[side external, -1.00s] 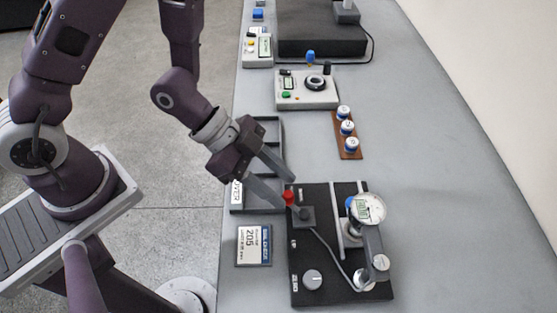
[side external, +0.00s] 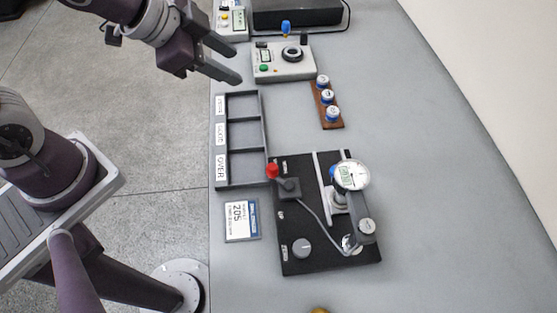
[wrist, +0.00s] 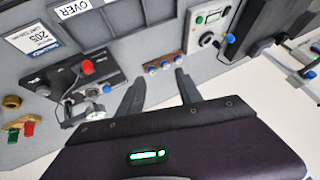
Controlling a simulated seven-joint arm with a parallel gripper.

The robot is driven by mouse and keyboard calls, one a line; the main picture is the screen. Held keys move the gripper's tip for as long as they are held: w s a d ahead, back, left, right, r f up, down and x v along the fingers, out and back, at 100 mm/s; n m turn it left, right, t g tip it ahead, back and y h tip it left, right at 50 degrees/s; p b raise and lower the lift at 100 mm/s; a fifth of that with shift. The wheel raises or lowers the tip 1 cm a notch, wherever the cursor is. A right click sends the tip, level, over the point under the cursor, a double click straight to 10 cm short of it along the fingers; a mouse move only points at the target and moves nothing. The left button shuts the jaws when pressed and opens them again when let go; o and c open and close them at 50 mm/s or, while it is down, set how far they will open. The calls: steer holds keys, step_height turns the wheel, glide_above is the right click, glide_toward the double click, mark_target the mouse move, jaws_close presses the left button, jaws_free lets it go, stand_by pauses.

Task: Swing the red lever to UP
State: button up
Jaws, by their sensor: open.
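The red lever knob (side external: 272,170) sits at the end of a short arm on a dark pivot block, at the left edge of a black fixture plate (side external: 310,255). The arm leans toward the upper left of the picture. Small labels on the plate beside it are too small to read surely. The red knob also shows in the wrist view (wrist: 87,67), left of the fingers. My gripper (side external: 232,64) is open and empty, raised well above and beyond the lever in the side view. It also shows in the wrist view (wrist: 159,76), touching nothing.
A dial gauge (side external: 351,175) on a stand and a grey knob (side external: 301,248) share the plate. A three-compartment tray (side external: 263,135) with an OVER label, a 205 card (side external: 241,220), a blue-capped rack (side external: 331,124) and a control box (side external: 270,72) stand nearby. The right side of the bench is clear.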

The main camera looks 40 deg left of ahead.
steer(key=s+a+r+n+g+y, duration=0.1)
steer(key=s+a+r+n+y, duration=0.3)
steer(key=s+a+r+n, duration=0.3)
steer(key=s+f+n+g+h, duration=0.1)
steer(key=s+g, duration=0.1)
steer(key=s, duration=0.3)
steer(key=n+g+h, duration=0.9)
steer(key=n+h, duration=0.4)
steer(key=h, duration=0.4)
glide_above(276, 170)
steer(key=s+a, duration=0.2)
steer(key=a, duration=0.3)
step_height(276, 170, down, 14)
steer(key=f+n+t, duration=0.1)
steer(key=f+n, duration=0.1)
steer(key=w+f+n+t+h, duration=0.1)
steer(key=f+n+t, duration=0.1)
steer(key=w+f+n+t, duration=0.1)
steer(key=f, duration=0.2)
steer(key=shift+n+t+h, duration=0.3)
steer(key=shift+n+h, duration=0.1)
steer(key=shift+d+f, duration=0.2)
steer(key=shift+d, duration=0.1)
steer(key=d, duration=0.6)
steer(key=shift+d, duration=0.25)
steer(key=shift+c, duration=0.2)
